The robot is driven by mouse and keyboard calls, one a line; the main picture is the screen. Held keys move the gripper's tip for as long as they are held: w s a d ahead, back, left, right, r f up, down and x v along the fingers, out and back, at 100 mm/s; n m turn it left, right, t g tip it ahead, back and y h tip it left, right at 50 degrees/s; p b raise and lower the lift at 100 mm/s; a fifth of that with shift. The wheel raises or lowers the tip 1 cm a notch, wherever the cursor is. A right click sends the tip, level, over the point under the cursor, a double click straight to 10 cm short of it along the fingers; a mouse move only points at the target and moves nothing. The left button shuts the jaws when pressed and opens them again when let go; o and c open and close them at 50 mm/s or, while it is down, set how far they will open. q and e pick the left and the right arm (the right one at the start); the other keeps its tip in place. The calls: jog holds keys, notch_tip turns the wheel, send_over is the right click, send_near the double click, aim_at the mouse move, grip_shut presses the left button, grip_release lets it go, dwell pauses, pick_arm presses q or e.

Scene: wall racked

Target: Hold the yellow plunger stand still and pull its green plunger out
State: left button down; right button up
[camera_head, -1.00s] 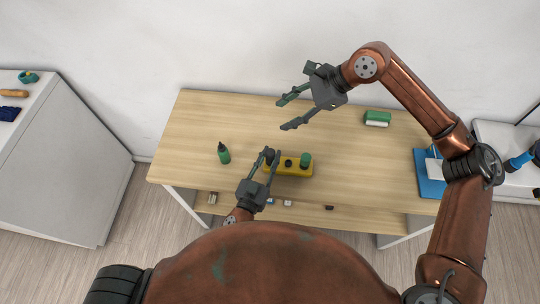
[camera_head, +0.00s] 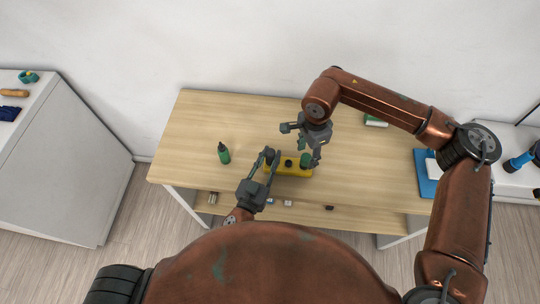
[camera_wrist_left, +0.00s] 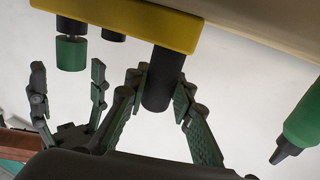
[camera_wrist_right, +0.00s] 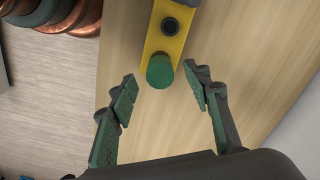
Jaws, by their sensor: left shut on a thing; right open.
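The yellow plunger stand (camera_head: 274,171) lies on the wooden table near its front edge; it also shows in the left wrist view (camera_wrist_left: 185,30) and right wrist view (camera_wrist_right: 153,40). My left gripper (camera_head: 269,155) is shut on the black post (camera_wrist_left: 164,82) at the stand's left end. The green plunger (camera_wrist_right: 160,71) stands upright at the other end, and shows in the left wrist view (camera_wrist_left: 71,54). My right gripper (camera_wrist_right: 160,80) is open and points down above the plunger. In the right wrist view the plunger appears between its fingertips, not visibly touched.
A green bottle with a dark tip (camera_head: 223,153) stands left of the stand. A green and white block (camera_head: 376,121) is at the back right, partly behind my right arm. A blue tray (camera_head: 426,180) is at the right edge. Small items lie on the lower shelf.

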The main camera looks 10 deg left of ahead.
aim_at(306, 157)
jog(key=shift+f, duration=2.05)
jog(key=c, duration=1.2)
